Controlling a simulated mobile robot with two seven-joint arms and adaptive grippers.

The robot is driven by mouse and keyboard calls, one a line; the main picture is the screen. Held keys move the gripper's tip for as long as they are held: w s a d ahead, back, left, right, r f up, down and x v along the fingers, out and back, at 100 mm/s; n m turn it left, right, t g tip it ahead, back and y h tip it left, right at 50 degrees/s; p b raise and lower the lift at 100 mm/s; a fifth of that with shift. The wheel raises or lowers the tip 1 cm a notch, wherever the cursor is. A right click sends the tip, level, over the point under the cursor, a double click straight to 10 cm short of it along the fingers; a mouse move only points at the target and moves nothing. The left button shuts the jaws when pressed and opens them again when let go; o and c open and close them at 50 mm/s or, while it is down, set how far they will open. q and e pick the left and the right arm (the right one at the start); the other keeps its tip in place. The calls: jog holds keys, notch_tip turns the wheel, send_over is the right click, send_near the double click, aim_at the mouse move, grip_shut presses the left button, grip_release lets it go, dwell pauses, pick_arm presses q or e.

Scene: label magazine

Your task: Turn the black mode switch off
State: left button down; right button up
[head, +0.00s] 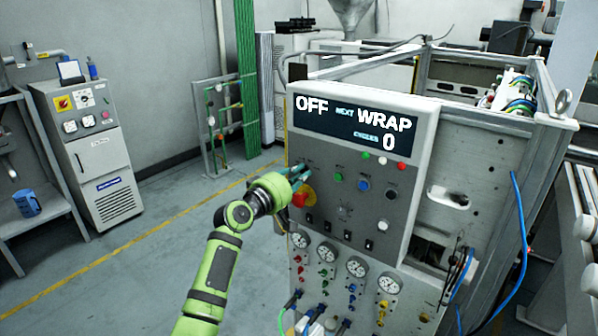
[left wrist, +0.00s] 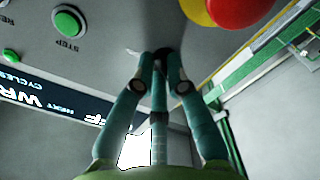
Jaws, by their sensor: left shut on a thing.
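My left gripper (head: 297,174) is at the upper left of the grey control panel (head: 347,240), above the red emergency stop (head: 307,197). In the left wrist view its teal fingers (left wrist: 160,57) are shut on a small dark knob, the black mode switch (left wrist: 161,51), at the panel face. The fingers hide most of the switch, so I cannot read its angle. The display (head: 350,128) above reads OFF, NEXT WRAP, CYCLES 0. My right gripper is not in view.
Close by on the panel are a green button (head: 339,177), a blue button (head: 364,185) and a black knob (head: 391,194). Gauges (head: 356,266) and hoses sit below. In the left wrist view, the green STEP button (left wrist: 68,21) is left of the fingers. Open floor lies left.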

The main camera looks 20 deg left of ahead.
pick_arm(q)
jog(key=shift+n+p, duration=0.3)
jog(key=shift+n, duration=0.5)
jog(key=c, duration=1.2)
grip_release()
jog(key=shift+c, duration=0.2)
jog(key=shift+s, duration=0.1)
jog(key=v, duration=1.2)
